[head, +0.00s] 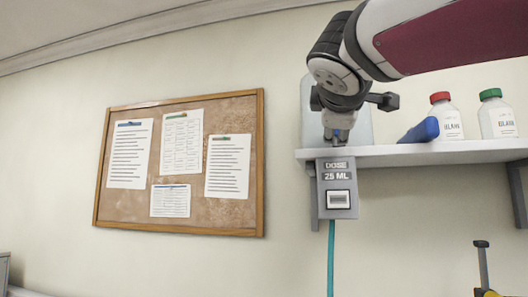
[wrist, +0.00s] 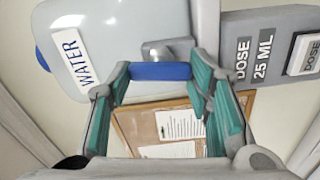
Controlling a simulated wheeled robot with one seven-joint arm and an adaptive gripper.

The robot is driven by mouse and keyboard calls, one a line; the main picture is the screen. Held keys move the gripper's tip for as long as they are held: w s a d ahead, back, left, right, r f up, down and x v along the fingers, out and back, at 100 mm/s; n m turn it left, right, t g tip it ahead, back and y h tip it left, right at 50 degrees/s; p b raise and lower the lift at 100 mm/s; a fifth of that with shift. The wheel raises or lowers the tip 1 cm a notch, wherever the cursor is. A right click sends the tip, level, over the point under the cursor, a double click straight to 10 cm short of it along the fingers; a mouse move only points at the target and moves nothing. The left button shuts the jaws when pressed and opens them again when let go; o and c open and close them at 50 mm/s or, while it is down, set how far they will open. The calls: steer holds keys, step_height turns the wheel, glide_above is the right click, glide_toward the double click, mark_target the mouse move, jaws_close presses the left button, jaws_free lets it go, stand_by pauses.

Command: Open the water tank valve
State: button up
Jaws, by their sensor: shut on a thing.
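The water tank (wrist: 112,32) is a pale translucent container with a WATER label, seen at the upper left of the wrist view. In the head view the tank (head: 363,125) stands on the shelf, partly hidden behind my arm. A grey valve body (wrist: 165,48) comes off the tank and has a blue handle (wrist: 160,71). My gripper (wrist: 160,73) has its teal-padded fingers at the two ends of the blue handle and is shut on it. In the head view my gripper (head: 341,128) is at the tank's front, above the dose box, and the handle is mostly hidden.
A grey dose box (head: 337,188) reading 25 ML hangs at the edge of the shelf (head: 430,154), with a teal tube (head: 331,258) below. A blue object (head: 420,131), a red-capped bottle (head: 446,119) and a green-capped bottle (head: 497,117) stand right. A corkboard (head: 180,165) hangs left.

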steer(key=shift+f+n+p, duration=0.1)
steer(key=shift+n+p, duration=0.2)
steer(key=shift+n, duration=0.6)
steer(key=o, duration=1.2)
steer(key=shift+c, duration=0.2)
steer(key=v, duration=1.2)
